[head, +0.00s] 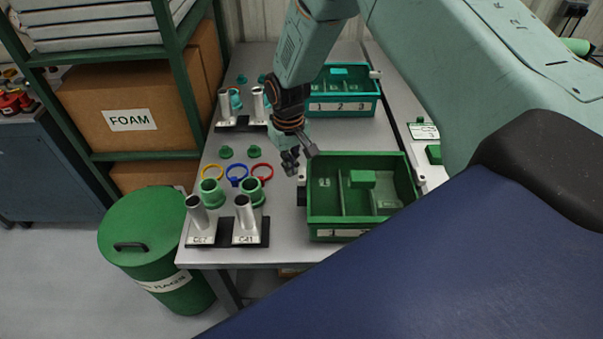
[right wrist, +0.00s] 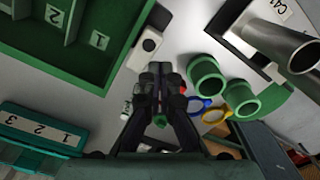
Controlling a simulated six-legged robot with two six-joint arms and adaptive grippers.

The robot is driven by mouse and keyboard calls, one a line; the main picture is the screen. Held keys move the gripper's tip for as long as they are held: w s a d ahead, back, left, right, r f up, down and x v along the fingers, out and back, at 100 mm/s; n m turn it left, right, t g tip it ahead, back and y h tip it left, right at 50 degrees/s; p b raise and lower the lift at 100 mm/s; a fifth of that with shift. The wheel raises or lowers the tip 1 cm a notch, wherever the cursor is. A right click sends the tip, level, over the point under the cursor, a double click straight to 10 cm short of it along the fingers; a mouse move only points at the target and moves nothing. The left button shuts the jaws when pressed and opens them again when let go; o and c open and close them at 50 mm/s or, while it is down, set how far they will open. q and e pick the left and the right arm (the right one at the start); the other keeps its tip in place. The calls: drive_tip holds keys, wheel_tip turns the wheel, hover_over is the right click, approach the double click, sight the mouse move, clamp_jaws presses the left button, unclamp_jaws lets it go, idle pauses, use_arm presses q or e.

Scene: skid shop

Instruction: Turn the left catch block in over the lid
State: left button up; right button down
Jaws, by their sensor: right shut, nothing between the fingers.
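The green divided bin (head: 312,215) stands on the grey bench; its numbered compartments also show in the right wrist view (right wrist: 105,75). At its left side is a small pale catch block (head: 302,172) beside a dark part (head: 302,198). In the right wrist view the catch block (right wrist: 146,46) is whitish with a dark spot, beside the bin wall. My right gripper (head: 291,163) is shut and empty, pointing down just left of the block. In its wrist view the fingertips (right wrist: 160,72) are close to the block; contact cannot be told. I cannot make out a separate lid. My left gripper is not in view.
Left of the gripper are blue (head: 236,182), red (head: 262,172) and yellow rings, green collars (head: 211,193) and metal tubes (head: 244,212) on a stand. A teal bin (head: 342,108) stands behind. My right arm hides part of the bench's right side.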

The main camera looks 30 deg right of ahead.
drive_tip(key=shift+s+d+p, duration=0.45)
drive_tip(key=shift+d+p, duration=0.3)
idle(0.9)
drive_tip(key=shift+s+d, duration=0.2)
drive_tip(key=shift+s+p, duration=0.1)
drive_tip(key=shift+p, duration=0.3)
